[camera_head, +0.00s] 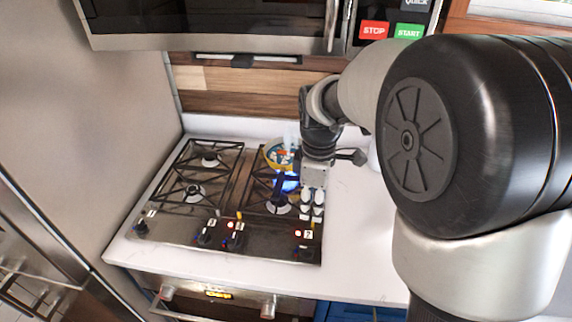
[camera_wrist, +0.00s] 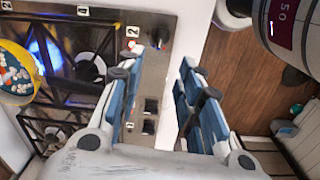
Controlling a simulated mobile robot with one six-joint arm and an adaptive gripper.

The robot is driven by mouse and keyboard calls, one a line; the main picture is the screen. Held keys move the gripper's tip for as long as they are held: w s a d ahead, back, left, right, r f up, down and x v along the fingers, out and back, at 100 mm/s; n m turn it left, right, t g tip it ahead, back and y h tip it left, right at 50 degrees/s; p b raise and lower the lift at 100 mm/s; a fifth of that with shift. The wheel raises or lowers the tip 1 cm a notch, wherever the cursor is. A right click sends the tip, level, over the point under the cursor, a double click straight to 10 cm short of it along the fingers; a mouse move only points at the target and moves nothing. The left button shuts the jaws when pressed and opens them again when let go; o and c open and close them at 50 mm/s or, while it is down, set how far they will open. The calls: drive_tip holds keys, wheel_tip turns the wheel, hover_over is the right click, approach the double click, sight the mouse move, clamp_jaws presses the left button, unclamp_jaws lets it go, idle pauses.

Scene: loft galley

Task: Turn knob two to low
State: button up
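Knob two (camera_head: 301,251) is a dark knob at the right end of the cooktop's front strip, below a white "2" label and a red light. My gripper (camera_head: 312,204) hangs above the right side of the cooktop, behind knob two in the head view. In the wrist view my gripper (camera_wrist: 166,88) has its blue-padded fingers apart with nothing between them. Knob two's exact setting is too small to read.
A gas cooktop (camera_head: 178,240) carries several other knobs along its front. Bare white counter (camera_head: 352,240) lies right of the cooktop. A microwave (camera_head: 210,22) overhangs the back.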

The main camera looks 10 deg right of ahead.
sight(309, 248)
wheel_tip(309, 248, down, 17)
drive_tip(key=b, duration=0.5)
drive_tip(key=shift+s+f, duration=0.15)
drive_tip(key=shift+f, duration=0.05)
drive_tip(key=shift+c, duration=0.2)
clamp_jaws()
